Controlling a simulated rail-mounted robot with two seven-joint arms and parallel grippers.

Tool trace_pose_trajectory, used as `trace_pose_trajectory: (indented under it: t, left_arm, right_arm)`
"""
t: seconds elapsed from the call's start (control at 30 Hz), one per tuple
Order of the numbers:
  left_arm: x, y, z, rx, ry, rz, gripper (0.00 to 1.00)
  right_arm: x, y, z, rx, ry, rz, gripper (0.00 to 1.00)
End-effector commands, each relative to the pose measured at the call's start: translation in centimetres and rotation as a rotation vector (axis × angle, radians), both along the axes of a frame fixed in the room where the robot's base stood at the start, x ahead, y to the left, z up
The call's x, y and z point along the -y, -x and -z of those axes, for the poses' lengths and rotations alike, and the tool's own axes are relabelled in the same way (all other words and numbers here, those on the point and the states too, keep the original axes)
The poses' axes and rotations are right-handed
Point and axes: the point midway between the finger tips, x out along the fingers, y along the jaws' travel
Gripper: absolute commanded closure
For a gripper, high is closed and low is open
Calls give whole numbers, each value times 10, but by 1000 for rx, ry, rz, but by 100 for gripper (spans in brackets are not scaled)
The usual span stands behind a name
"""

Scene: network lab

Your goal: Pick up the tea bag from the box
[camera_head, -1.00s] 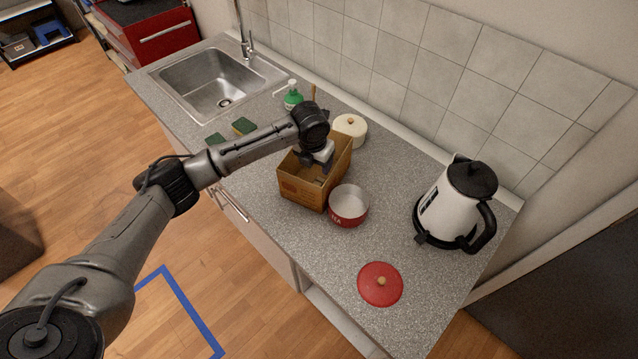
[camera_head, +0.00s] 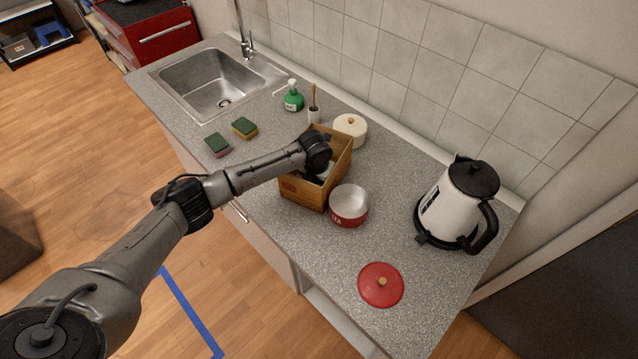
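The tea bag is not visible; the inside of the box is mostly covered by my gripper. My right gripper is not in view.
A red and white open tin (camera_head: 348,206) stands right beside the box. Its red lid (camera_head: 380,285) lies nearer. A white kettle (camera_head: 454,204) stands at right. A cream lidded pot (camera_head: 350,130), green soap bottle (camera_head: 293,98) and two sponges (camera_head: 244,127) are behind and left.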

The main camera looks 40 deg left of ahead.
Motion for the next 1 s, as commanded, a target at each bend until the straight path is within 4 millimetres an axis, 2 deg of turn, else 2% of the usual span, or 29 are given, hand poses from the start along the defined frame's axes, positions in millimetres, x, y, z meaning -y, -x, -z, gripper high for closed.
trace_pose_trajectory:
  t: [0.27,0.8,1.0]
  left_arm:
    - [0,0,1,0,-1,0,39]
    - [0,0,1,0,0,-1,91]
    - [0,0,1,1,0,-1,92]
  right_arm:
    - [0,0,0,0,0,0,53]
    - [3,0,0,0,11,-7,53]
    - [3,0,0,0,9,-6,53]
